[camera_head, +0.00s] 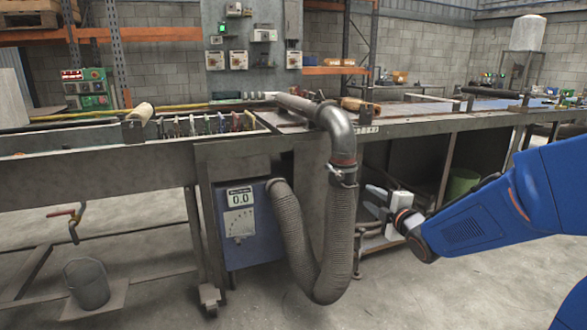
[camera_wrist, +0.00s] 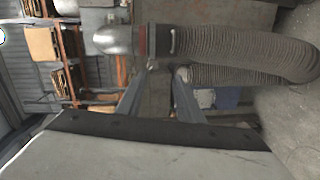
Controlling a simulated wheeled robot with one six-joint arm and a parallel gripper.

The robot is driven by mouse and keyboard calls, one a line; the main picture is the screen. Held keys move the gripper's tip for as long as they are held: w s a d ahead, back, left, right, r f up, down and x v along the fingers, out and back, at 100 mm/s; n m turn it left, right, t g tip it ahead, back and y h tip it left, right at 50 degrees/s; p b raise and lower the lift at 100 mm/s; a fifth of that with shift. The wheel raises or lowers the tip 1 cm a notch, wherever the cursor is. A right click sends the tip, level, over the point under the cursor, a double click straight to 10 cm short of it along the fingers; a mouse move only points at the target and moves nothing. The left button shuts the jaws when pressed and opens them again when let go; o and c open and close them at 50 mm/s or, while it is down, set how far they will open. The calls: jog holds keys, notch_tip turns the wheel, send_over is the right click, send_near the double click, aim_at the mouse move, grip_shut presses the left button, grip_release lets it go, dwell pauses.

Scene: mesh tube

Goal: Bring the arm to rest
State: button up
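My gripper (camera_head: 372,200) is at the end of my blue arm, right of the grey corrugated hose (camera_head: 341,235) and in front of the bench's open lower space. It also shows in the wrist view (camera_wrist: 167,72), where its two fingertips stand apart with a gap and nothing is held between them. In the wrist view the hose (camera_wrist: 235,50) and its metal elbow (camera_wrist: 113,40) lie beyond the fingertips. I cannot tell the exact distance between gripper and hose.
The metal bench (camera_head: 90,180) runs across the view. A blue box with a 0.0 display (camera_head: 240,197) hangs under it, left of the hose. A grey bucket (camera_head: 87,285) stands low at left. The concrete floor at the front is clear.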

jog(key=s+f+m+g+h, duration=0.2)
jog(key=s+m+g, duration=0.4)
jog(key=s, duration=1.3)
jog(key=s+f+m+g+h, duration=0.1)
jog(key=s+f+m+g, duration=0.4)
jog(key=s+m, duration=0.8)
jog(key=s, duration=0.7)
jog(key=shift+d+f+g+h, duration=0.15)
jog(key=shift+d+g+h, duration=0.1)
jog(key=shift+g+h, duration=0.15)
